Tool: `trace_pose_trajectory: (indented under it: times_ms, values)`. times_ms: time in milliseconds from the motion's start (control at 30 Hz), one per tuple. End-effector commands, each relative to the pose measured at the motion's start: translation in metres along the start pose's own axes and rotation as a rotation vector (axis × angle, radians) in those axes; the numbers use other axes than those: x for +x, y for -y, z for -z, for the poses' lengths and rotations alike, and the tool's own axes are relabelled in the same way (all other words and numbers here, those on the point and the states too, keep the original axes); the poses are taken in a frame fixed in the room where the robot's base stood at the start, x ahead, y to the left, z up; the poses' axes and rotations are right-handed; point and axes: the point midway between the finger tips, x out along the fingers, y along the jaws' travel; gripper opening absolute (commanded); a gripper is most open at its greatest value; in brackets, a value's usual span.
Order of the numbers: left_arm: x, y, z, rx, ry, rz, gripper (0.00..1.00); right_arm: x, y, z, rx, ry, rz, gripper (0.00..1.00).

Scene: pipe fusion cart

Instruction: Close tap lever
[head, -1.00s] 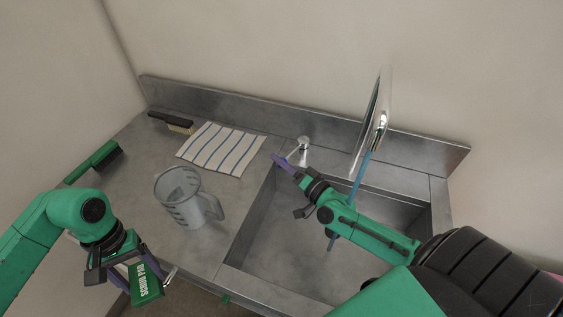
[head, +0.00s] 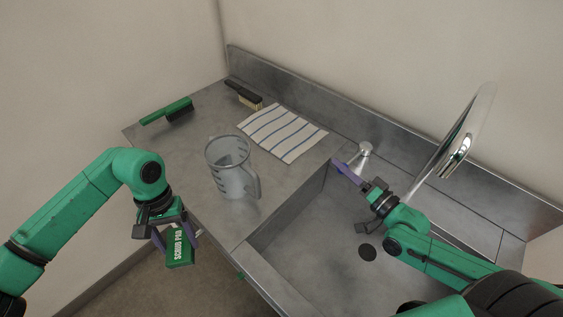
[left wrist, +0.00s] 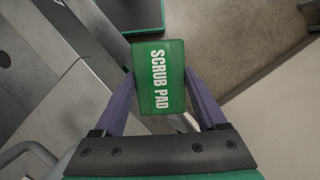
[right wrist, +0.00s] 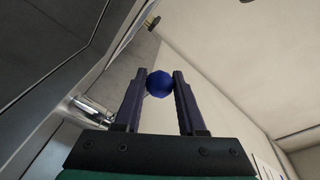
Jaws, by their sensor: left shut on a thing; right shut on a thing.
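The tap has a tall chrome spout (head: 468,128), and its conical chrome base (head: 364,152) stands at the back rim of the sink. My right gripper (head: 341,165) is beside that base. In the right wrist view, its fingertips (right wrist: 160,80) are shut on the round blue knob (right wrist: 159,84) of the tap lever. The rest of the lever is mostly hidden. No water stream shows below the spout now. My left gripper (head: 176,240) is shut on a green scrub pad (left wrist: 160,78) and holds it in front of the counter, above the floor.
The steel sink (head: 310,235) lies below my right arm, with a dark drain (head: 367,251). On the counter are a clear measuring jug (head: 232,172), a striped cloth (head: 283,133), a black brush (head: 245,95) and a green brush (head: 167,111).

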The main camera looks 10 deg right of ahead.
Motion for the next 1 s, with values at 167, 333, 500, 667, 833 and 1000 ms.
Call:
trace_pose_trajectory:
  times_ms: [167, 333, 500, 667, 833, 1000]
  values:
    - [-0.001, 0.000, 0.000, 0.001, 0.000, -0.001, 0.29, -0.001, -0.002, -0.001, 0.005, 0.004, -0.006, 0.00]
    - [-0.001, 0.000, 0.000, 0.001, 0.000, 0.000, 0.29, -0.001, -0.001, -0.001, 0.005, 0.003, -0.005, 0.68]
    - [-0.001, 0.000, 0.000, 0.001, 0.000, 0.000, 0.29, 0.000, -0.001, -0.001, 0.004, 0.003, -0.004, 0.68]
    - [-0.001, 0.000, 0.000, 0.001, 0.000, 0.000, 0.29, -0.001, 0.000, -0.001, 0.004, 0.003, -0.003, 0.68]
    - [-0.004, 0.000, -0.001, 0.001, 0.000, 0.000, 0.29, -0.014, -0.001, -0.001, 0.004, 0.004, -0.007, 0.68]
    - [-0.010, 0.000, -0.003, 0.001, 0.000, 0.000, 0.29, -0.041, -0.001, -0.001, 0.006, 0.005, -0.010, 0.68]
